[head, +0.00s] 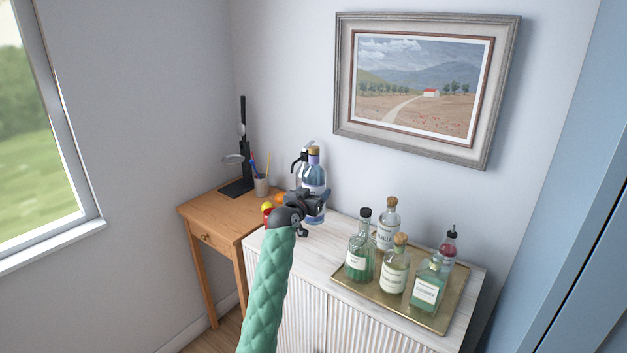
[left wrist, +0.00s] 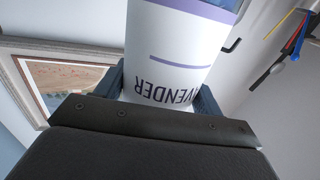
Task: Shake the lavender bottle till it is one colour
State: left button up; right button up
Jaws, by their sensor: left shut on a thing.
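The lavender bottle (head: 314,178) has a cork top and bluish-purple glass, and stands about upright in the head view. My left gripper (head: 308,202) is shut around its lower part, at the back left of the white cabinet. In the left wrist view the bottle's white label (left wrist: 172,50), with a purple band and the word LAVENDER upside down, sits between the two fingers (left wrist: 163,92). I cannot tell whether its base touches the cabinet top. The gripper and label hide most of the liquid, so its colouring is unclear. My right gripper is not in view.
A brass tray (head: 452,302) on the white cabinet (head: 283,262) holds several bottles, right of my arm. A spray bottle (head: 298,163) is close behind the lavender bottle. A framed picture (head: 503,95) hangs above.

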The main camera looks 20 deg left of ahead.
aim_at(314, 169)
pick_arm(q)
jog(key=r, duration=0.7)
jog(key=shift+w+a+r, duration=0.2)
jog(key=shift+r, duration=0.15)
notch_tip(314, 169, down, 6)
jog(key=shift+s+d+f, duration=0.1)
jog(key=shift+s+f, duration=0.05)
jog(key=r, duration=0.6)
jog(key=shift+w+r, duration=0.2)
jog(key=f, duration=0.7)
jog(key=shift+s+f, duration=0.15)
jog(key=shift+s, duration=0.05)
jog(key=shift+r, duration=0.25)
jog(key=shift+w+f, duration=0.1)
jog(key=shift+w, duration=0.05)
